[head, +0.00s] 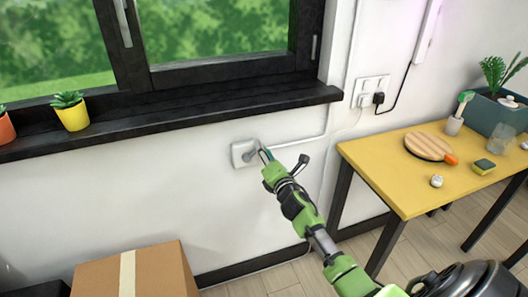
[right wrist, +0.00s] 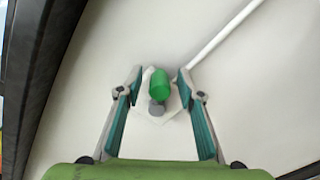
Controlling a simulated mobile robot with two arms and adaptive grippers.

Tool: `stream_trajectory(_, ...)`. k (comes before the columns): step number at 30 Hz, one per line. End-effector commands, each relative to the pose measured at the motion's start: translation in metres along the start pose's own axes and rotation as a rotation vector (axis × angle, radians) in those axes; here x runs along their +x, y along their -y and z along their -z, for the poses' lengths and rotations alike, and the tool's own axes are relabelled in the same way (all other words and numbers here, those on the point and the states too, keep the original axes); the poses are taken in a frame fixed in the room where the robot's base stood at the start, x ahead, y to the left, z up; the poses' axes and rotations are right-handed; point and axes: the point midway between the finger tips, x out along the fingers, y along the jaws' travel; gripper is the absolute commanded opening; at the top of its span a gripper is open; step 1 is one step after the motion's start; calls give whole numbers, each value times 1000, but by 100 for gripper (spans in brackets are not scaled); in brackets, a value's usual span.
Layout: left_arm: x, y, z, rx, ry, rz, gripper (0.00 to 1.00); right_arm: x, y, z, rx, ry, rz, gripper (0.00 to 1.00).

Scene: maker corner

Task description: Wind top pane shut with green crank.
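The crank's green handle (right wrist: 160,82) and grey hub (right wrist: 157,107) show in the right wrist view, in front of a white wall box (right wrist: 151,117). In the head view the box (head: 239,153) is on the wall below the window sill; the handle is mostly hidden there. My right gripper (head: 280,160) is at the box. In the right wrist view its teal fingers (right wrist: 160,85) are wide open on either side of the handle, with gaps at both sides. The window's lower part (head: 215,70) shows; the top pane is out of view. My left gripper is not in view.
The black sill (head: 200,122) juts out above the box and holds a yellow plant pot (head: 73,116). A cardboard box (head: 160,270) stands on the floor at lower left. A yellow table (head: 400,185) with small items is at right. A white conduit (head: 300,140) runs from the wall box.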

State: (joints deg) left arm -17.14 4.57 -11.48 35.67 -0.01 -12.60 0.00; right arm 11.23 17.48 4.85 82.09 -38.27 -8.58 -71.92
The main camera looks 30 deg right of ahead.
Motion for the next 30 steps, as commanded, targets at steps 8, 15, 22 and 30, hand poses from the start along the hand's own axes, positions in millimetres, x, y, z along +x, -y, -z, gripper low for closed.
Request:
stream_trajectory(8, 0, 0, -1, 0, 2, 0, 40, 4, 0, 0, 0, -1, 0, 34)
stream_trajectory(15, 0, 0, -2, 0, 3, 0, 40, 4, 0, 0, 0, -1, 0, 0)
stream_trajectory(22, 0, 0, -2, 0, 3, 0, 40, 3, 0, 0, -7, -1, 0, 0)
stream_trajectory(30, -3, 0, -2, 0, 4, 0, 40, 4, -7, 0, -103, 0, -1, 0)
